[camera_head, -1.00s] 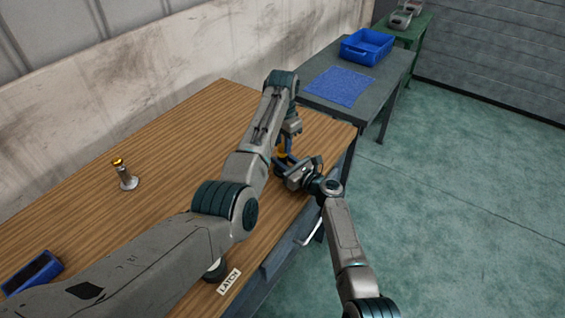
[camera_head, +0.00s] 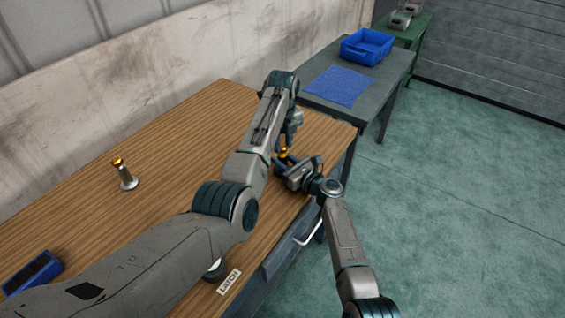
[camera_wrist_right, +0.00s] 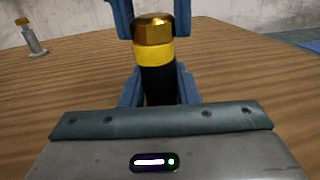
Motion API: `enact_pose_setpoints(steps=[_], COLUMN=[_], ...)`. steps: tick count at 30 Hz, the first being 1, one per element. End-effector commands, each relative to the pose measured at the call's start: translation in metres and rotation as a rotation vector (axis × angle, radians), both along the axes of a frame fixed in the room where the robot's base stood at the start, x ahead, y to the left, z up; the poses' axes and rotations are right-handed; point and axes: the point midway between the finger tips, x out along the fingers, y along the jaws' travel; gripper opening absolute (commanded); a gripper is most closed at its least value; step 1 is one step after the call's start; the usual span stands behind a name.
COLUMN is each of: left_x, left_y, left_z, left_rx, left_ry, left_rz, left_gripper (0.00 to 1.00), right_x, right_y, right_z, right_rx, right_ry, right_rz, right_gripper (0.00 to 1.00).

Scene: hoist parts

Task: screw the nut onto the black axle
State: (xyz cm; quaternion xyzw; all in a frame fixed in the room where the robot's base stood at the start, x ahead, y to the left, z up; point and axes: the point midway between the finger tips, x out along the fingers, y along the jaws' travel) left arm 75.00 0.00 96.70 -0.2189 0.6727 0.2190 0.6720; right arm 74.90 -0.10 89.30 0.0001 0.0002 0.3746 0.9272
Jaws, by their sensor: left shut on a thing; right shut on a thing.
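The black axle (camera_wrist_right: 158,84) stands upright in the right wrist view, with a yellow band (camera_wrist_right: 153,55) near its top. The brass nut (camera_wrist_right: 152,28) sits at the axle's top end, directly above the band; how far it is threaded cannot be seen. My left gripper (camera_wrist_right: 151,18) comes from above, with its blue fingers on either side of the nut. My right gripper (camera_wrist_right: 158,90) is shut on the axle below the band. In the head view, my left gripper (camera_head: 287,146) is above my right gripper (camera_head: 284,163), near the table's right edge.
A metal post with a yellow top (camera_head: 124,174) stands on the wooden table (camera_head: 175,130). A blue device (camera_head: 32,273) lies at the lower left, and a LATCH label (camera_head: 229,281) is at the front edge. A blue bin (camera_head: 367,46) and blue mat (camera_head: 339,87) are on a grey table behind.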

Motion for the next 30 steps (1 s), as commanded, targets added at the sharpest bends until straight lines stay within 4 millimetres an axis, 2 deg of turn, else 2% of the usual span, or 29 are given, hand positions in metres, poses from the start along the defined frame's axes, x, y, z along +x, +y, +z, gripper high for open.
enact_pose_setpoints(steps=[1,2,5,14,17,25,30], left_x=[0.002,0.002,0.001,0.001,0.001,0.0,0.0], left_y=[0.001,0.001,0.001,0.0,0.0,0.0,0.0], left_z=[0.001,0.001,0.001,0.002,0.008,0.042,0.046], left_rx=[0.001,0.002,0.001,0.0,0.0,0.0,0.0], left_ry=[-0.005,-0.006,-0.004,-0.002,-0.003,-0.001,-0.001], left_rz=[0.003,0.003,0.004,0.004,0.004,0.004,0.004], left_gripper=[0.02,0.33,0.51,0.51,0.51,0.51,0.51], right_x=[0.0,0.0,0.0,0.0,0.0,0.0,0.0], right_y=[0.0,0.0,0.0,0.0,0.0,0.0,0.0], right_z=[0.0,0.0,0.0,0.0,0.0,-0.001,0.0], right_rx=[-0.001,-0.001,-0.001,-0.001,-0.001,-0.001,-0.001], right_ry=[0.001,0.001,0.001,0.001,0.001,0.001,0.001], right_rz=[0.001,0.001,0.001,0.0,0.0,0.0,0.0], right_gripper=[0.0,0.0,0.0,0.0,0.0,0.0,0.0])
